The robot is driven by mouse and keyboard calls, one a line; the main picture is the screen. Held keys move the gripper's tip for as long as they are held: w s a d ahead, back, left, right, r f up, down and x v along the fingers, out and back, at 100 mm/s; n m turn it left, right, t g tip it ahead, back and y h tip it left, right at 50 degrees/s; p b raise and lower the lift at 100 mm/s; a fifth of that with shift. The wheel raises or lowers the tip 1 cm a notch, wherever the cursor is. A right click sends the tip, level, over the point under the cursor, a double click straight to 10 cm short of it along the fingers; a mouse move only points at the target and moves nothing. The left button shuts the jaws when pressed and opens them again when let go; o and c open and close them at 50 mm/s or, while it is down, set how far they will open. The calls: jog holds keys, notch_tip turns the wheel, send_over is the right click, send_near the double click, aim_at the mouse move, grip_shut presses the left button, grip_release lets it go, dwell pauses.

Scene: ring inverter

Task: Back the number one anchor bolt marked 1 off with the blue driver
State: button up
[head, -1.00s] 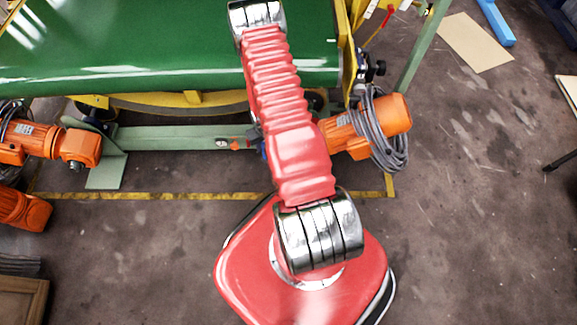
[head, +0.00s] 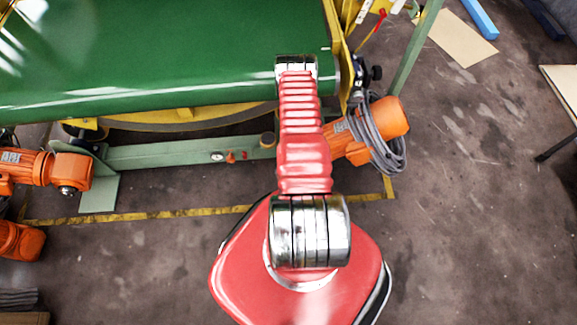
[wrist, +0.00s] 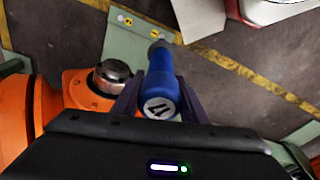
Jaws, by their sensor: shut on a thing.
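In the wrist view my gripper (wrist: 158,88) is shut around the blue driver (wrist: 185,55). A white end cap on the driver bears a dark figure that looks like a 4, and its grey tip points away from me. Beyond the tip lies a light green plate (wrist: 112,40) with small round yellow and white marks (wrist: 124,21). I cannot read a number there or make out which is bolt 1. Whether the tip touches the plate cannot be told. In the head view my arm hides the gripper and driver.
An orange motor (wrist: 75,92) with a metal-capped shaft is close left of the gripper in the wrist view. In the head view a green conveyor belt (head: 150,50) spans the upper left. Another orange motor with coiled cable (head: 380,140) is right of my arm. Floor at right is largely clear.

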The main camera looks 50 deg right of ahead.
jog(key=shift+f, duration=0.2)
jog(key=shift+s, duration=0.15)
jog(key=shift+f, duration=3.05)
jog(key=shift+f, duration=0.9)
dwell(0.8)
jog(key=shift+r, duration=0.1)
dwell(0.4)
jog(key=shift+r, duration=2.4)
